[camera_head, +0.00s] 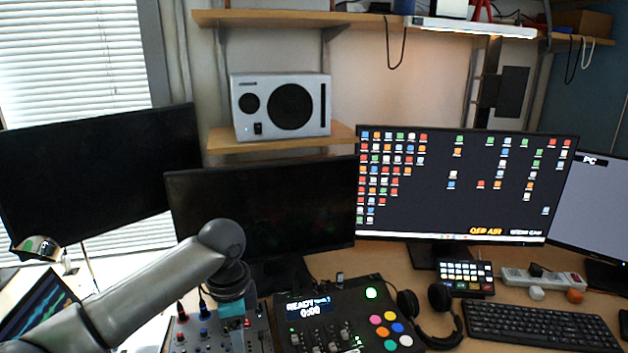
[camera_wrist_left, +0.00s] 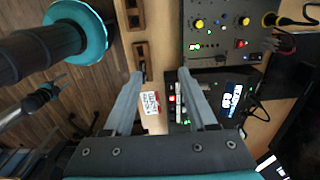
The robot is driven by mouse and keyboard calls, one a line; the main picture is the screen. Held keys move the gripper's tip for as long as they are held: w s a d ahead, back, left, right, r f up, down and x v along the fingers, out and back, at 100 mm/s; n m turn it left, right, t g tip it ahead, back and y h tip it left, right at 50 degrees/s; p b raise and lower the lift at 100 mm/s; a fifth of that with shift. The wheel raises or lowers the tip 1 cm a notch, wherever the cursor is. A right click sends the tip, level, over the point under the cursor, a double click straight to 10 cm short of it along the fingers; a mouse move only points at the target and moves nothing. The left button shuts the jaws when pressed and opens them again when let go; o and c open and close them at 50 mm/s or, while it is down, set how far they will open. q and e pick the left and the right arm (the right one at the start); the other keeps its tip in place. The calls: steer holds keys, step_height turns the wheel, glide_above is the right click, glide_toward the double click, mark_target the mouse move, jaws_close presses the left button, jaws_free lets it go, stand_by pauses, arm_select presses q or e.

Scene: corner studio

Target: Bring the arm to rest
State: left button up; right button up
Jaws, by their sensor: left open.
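My left arm (camera_head: 170,280) comes in from the lower left in the head view and bends down at its wrist over the audio mixer (camera_head: 205,335). My left gripper (camera_wrist_left: 161,75) shows in the left wrist view with its two grey fingers spread apart and nothing held between them. Between the fingers lie the desk edge and a small white and red label (camera_wrist_left: 150,102). In the head view the fingers are hidden below the wrist. My right gripper is in neither view.
A control console (camera_head: 345,320) with a lit display stands right of the mixer. Headphones (camera_head: 433,315) and a keyboard (camera_head: 540,327) lie further right. A dark monitor (camera_head: 265,205) stands behind the arm. In the wrist view, open wooden floor (camera_wrist_left: 60,85) lies left of the desk.

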arm_select(q)
steer(key=s+d+f+n+t+h, duration=0.1)
steer(key=s+d+f+n+h, duration=0.1)
steer(key=s+d+f, duration=0.3)
steer(key=s+d+f+n+t+h, duration=0.1)
steer(key=s+d+f+n, duration=0.2)
steer(key=s, duration=0.4)
steer(key=s+a+n+t+y, duration=0.25)
steer(key=s+a+n, duration=0.55)
steer(key=s+a, duration=0.4)
steer(key=s+d+f+g, duration=0.1)
steer(key=s+f+g, duration=0.15)
steer(key=f, duration=2.15)
steer(key=s+a+f+g+b, duration=0.1)
steer(key=s+a+f, duration=0.1)
steer(key=s+f, duration=1.1)
steer(key=s, duration=0.2)
steer(key=shift+s+a+f+m, duration=0.15)
steer(key=shift+s+f+m, duration=0.15)
steer(key=shift+s, duration=0.1)
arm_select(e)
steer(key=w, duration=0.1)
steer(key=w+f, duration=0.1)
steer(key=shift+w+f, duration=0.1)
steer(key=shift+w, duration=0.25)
arm_select(q)
steer(key=shift+y, duration=0.25)
